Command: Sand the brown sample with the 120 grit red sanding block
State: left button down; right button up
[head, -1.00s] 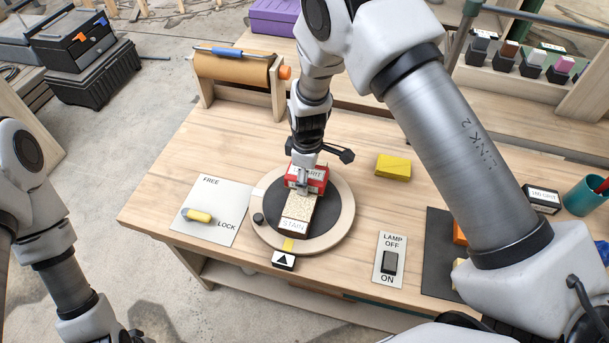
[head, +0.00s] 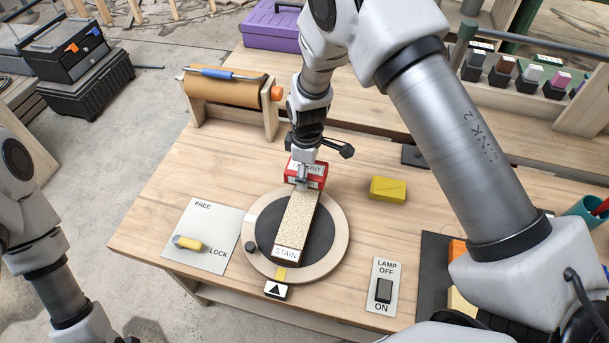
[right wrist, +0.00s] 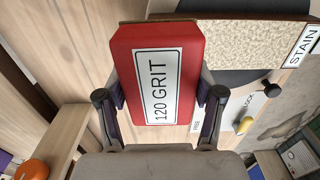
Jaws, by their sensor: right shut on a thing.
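The red sanding block (head: 306,173) is held in my right gripper (head: 303,182) at the far end of the sample. The right wrist view shows its "120 GRIT" label (right wrist: 158,75) between the two fingers (right wrist: 158,100). The sample (head: 296,222) is a long strip with a speckled cream top, brown edges and a "STAIN" label at its near end. It lies on the round turntable (head: 338,245) with a dark disc. The block overlaps the strip's far end; whether it touches is unclear. My left arm shows at the left edge, its gripper out of frame.
A yellow block (head: 388,189) lies right of the turntable. A FREE/LOCK plate (head: 210,225) with a yellow lever is on the left, a lamp switch (head: 384,290) on the right. A paper roll (head: 225,95) stands behind. My right arm covers the bench's right middle.

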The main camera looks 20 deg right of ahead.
jog(key=shift+s+a+r+p, duration=0.15)
jog(key=shift+r+p, duration=0.15)
jog(key=shift+r, duration=0.3)
jog(key=shift+s+r+p, duration=0.15)
jog(key=shift+r+p, duration=0.15)
jog(key=shift+r, duration=0.25)
jog(key=shift+w+r+p, duration=0.3)
jog(key=shift+r+p, duration=0.55)
jog(key=shift+r, duration=0.4)
jog(key=shift+s+r+p, duration=0.2)
jog(key=shift+r+p, duration=0.05)
jog(key=shift+p, duration=0.1)
jog(key=shift+w+f, duration=0.15)
